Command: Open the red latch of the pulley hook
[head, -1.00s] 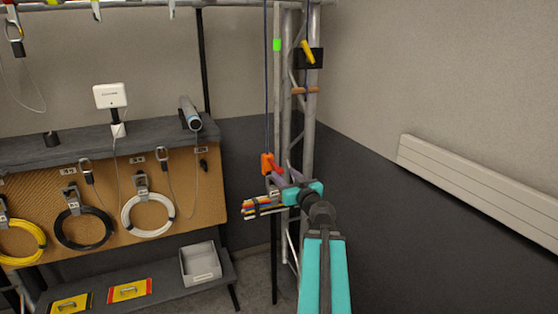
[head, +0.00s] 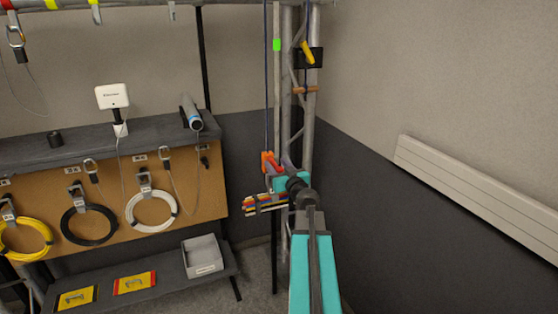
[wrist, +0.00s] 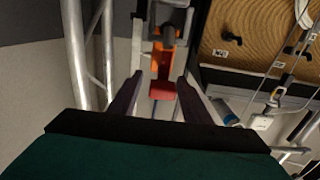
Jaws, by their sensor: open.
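The orange pulley hook (head: 265,161) hangs on a dark rope by the grey truss in the head view. Its red latch (head: 274,164) shows on its right side. In the wrist view, the orange body (wrist: 165,52) is ahead and the red latch (wrist: 162,91) lies between my fingers. My gripper (wrist: 160,78) is open around the latch, with a visible gap to each finger. In the head view my wrist hides most of the fingers and the lower part of the hook.
The truss (head: 309,120) stands close behind and right of the hook. A bundle of coloured cables (head: 263,203) sits just below. A bench with coiled cables (head: 151,209) is at left, and a wall radiator (head: 470,190) is at right.

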